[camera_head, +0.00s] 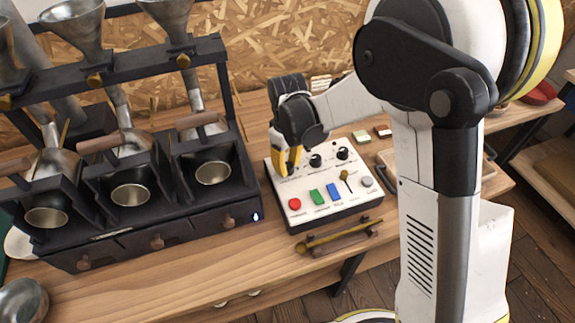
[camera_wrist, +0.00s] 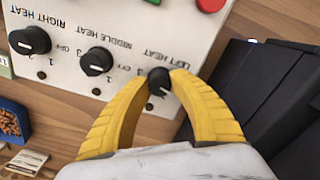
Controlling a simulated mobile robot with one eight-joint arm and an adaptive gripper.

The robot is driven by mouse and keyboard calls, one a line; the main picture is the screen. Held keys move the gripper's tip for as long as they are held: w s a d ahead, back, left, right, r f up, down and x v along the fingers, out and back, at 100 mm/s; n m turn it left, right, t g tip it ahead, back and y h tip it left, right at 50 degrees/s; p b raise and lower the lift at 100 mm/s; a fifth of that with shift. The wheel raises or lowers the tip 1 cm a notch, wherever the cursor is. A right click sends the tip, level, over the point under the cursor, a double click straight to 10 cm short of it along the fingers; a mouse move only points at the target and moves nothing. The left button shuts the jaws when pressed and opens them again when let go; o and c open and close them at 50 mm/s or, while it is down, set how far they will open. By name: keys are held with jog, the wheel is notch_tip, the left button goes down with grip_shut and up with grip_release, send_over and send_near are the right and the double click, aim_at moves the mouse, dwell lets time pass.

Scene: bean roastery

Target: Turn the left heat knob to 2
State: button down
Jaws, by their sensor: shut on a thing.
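The left heat knob (camera_wrist: 159,80) is black and sits on the white control panel (camera_wrist: 100,22), beside its upside-down "LEFT HEAT" label in the wrist view. My gripper (camera_wrist: 160,82) has its two yellow fingers closed around this knob, one on each side. A small pale mark shows on the knob's lower side, but I cannot tell exactly which number it points to. A "3" is printed to its left. In the head view my gripper (camera_head: 288,161) is at the panel's (camera_head: 282,222) back left corner and hides the knob.
The middle heat knob (camera_wrist: 96,62) and right heat knob (camera_wrist: 30,41) stand beside it. The panel also has a red button (camera_head: 294,204), green button (camera_head: 316,196), blue button (camera_head: 333,190) and a lever (camera_head: 345,181). A black roaster rack (camera_head: 105,235) stands close on the left.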

jog(key=m, duration=0.5)
jog(key=shift+m, duration=0.3)
jog(key=m, duration=1)
jog(key=shift+m, duration=2.6)
jog(key=c, duration=1)
grip_release()
jog(key=shift+c, duration=0.2)
